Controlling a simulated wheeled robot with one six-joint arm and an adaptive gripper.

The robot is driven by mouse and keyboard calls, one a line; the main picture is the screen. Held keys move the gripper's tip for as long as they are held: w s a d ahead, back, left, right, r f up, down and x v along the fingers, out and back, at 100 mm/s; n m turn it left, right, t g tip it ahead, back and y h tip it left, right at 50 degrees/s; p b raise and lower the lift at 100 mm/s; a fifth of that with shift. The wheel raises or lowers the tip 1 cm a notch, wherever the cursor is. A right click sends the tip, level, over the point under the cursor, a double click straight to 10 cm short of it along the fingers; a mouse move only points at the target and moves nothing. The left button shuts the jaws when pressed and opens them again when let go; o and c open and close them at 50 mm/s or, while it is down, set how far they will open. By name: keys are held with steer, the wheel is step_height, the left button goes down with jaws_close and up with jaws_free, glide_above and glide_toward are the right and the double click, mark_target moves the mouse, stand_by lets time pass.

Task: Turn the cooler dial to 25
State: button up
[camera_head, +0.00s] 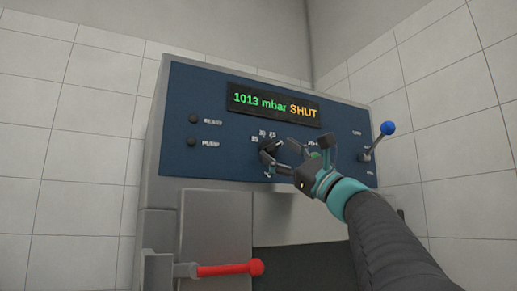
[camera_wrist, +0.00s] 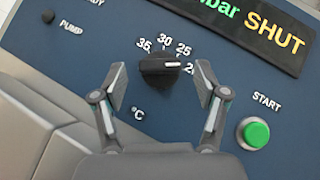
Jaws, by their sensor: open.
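The cooler dial (camera_wrist: 158,70) is a black knob on the blue panel, with a °C mark below and the numbers 35, 30, 25 and a partly covered 20 around it. Its white pointer line points right, towards the partly covered number, below 25. My gripper (camera_wrist: 162,82) is open, one finger on each side of the dial; I cannot tell whether either finger touches it. In the head view, my gripper (camera_head: 283,152) reaches up to the panel from the lower right, and its fingers partly hide the dial (camera_head: 268,144).
A green START button (camera_wrist: 253,133) sits right of the dial. A display (camera_head: 273,104) above reads 1013 mbar SHUT. A blue-knobbed lever (camera_head: 387,128) is at the panel's right, a red handle (camera_head: 230,268) below, and READY and PUMP lamps (camera_head: 192,142) at left.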

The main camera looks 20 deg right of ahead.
steer(key=shift+x, duration=0.8)
steer(key=shift+c, duration=0.3)
steer(key=c, duration=1.1)
steer(key=shift+d+n+g+y, duration=0.1)
steer(key=shift+n+g+y, duration=0.25)
steer(key=shift+n, duration=0.35)
steer(key=n+g+y, duration=0.1)
steer(key=n, duration=0.1)
steer(key=n+g, duration=0.2)
steer(key=shift+d+r+y, duration=0.1)
steer(key=shift+d+y, duration=0.05)
steer(key=shift+y, duration=0.2)
steer(key=shift+r+n+g, duration=0.1)
steer(key=shift+n+g, duration=1.45)
steer(key=shift+n, duration=0.45)
steer(key=shift+n+g, duration=0.4)
steer(key=shift+n, duration=0.2)
